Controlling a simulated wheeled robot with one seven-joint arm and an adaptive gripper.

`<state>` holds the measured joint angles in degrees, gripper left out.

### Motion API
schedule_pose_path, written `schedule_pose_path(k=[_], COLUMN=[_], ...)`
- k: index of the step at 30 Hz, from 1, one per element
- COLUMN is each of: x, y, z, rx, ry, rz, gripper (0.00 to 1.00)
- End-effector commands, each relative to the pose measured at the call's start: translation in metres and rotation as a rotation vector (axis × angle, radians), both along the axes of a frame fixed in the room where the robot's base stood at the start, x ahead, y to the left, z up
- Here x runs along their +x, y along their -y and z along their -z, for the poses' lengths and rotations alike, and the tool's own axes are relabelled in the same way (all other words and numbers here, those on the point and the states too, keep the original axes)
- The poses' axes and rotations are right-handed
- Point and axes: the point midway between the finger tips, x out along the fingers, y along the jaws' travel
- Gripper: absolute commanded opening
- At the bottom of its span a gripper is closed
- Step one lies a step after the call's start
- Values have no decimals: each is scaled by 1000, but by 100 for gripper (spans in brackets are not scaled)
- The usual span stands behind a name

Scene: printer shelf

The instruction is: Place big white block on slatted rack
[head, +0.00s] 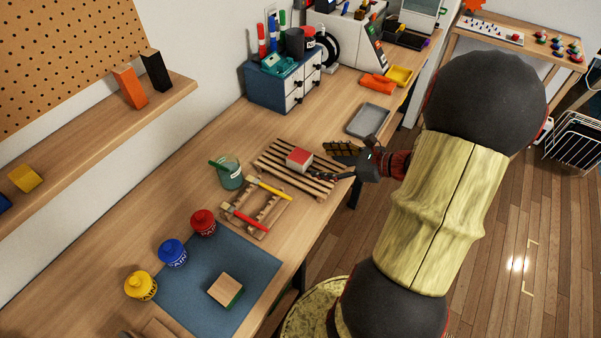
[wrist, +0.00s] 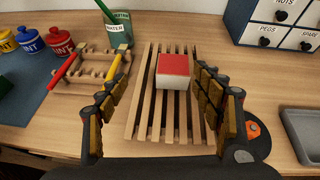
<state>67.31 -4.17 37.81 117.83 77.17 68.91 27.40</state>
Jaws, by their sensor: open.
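The white block with a red top (head: 299,159) sits on the slatted rack (head: 272,167), toward its right part in the head view. In the wrist view the block (wrist: 173,71) rests upright on the slats of the rack (wrist: 146,113), with its white front facing me. My gripper (head: 319,163) is open and empty just to the right of the block, with its fingers pointing toward it. In the wrist view my gripper (wrist: 160,80) has fingers spread on both sides, and the block is nearer the right finger. Whether that finger touches it I cannot tell.
Left of the rack are a wooden brush holder (head: 255,209), a glass jar (head: 229,173) and paint pots (head: 172,252). A wood-and-green block (head: 225,290) lies on the blue mat (head: 190,296). A grey tray (head: 370,120) and drawer unit (head: 285,86) stand beyond.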

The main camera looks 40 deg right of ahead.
Motion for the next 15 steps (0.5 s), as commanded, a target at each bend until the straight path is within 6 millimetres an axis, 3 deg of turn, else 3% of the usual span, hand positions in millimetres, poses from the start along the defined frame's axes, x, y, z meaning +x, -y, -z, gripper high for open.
schedule_pose_path(k=[4, 9, 15], x=[9, -6, -41], y=[-70, -150, -210], z=[-24, -46, -68], rx=[-204, -512, -900], ry=[-18, -14, 43], rz=[-289, -684, -1114], gripper=[66, 66, 66])
